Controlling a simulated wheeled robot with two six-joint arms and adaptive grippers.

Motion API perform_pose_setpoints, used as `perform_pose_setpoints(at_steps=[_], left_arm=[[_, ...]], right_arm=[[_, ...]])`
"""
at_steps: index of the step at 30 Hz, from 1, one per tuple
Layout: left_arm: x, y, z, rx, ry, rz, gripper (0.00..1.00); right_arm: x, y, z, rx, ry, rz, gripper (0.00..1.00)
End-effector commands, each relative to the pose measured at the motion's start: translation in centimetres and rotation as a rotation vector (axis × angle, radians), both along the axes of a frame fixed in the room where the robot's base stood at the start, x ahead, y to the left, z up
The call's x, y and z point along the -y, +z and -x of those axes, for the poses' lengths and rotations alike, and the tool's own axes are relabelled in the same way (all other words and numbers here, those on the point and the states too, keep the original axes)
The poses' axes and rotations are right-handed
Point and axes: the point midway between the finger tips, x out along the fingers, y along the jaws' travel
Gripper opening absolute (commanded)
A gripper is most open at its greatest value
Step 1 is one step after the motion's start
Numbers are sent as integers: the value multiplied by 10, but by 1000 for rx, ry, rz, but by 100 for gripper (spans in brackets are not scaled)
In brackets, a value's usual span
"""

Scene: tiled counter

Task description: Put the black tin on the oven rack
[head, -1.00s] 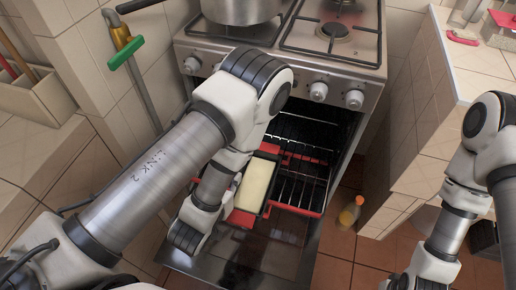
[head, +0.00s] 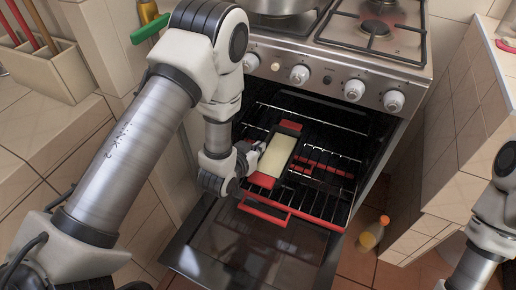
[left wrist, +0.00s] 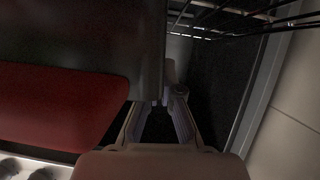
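The black tin (head: 265,172), with a pale filling and red end handles, appears to rest on the left part of the oven rack (head: 318,190) inside the open oven. It lies lengthwise from front to back. My left gripper (head: 252,150) is at the tin's left side. In the left wrist view, the gripper's two fingers (left wrist: 161,108) stand apart with a dark gap and nothing clear between them. The tin's dark side and a red handle (left wrist: 60,105) fill the left of that view. My right gripper is outside the picture.
The oven door (head: 245,250) hangs open below the rack. A pot (head: 285,8) stands on the stove top above. A small orange bottle (head: 374,232) is on the floor at the right, beside a tiled counter (head: 455,165).

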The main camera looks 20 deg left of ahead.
Motion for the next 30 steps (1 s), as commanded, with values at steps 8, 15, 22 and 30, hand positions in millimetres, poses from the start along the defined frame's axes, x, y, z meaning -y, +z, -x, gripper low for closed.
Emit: perform_pose_setpoints(at_steps=[8, 15, 22, 30], left_arm=[[0, -2, 0, 0, 0, 0, 31], [0, -2, 0, 1, 0, 0, 31], [-2, 8, 16, -3, 1, -1, 31], [-9, 40, 83, -4, 1, 1, 31]], right_arm=[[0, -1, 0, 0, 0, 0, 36], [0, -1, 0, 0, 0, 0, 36], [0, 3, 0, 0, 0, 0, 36], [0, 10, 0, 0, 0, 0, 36]])
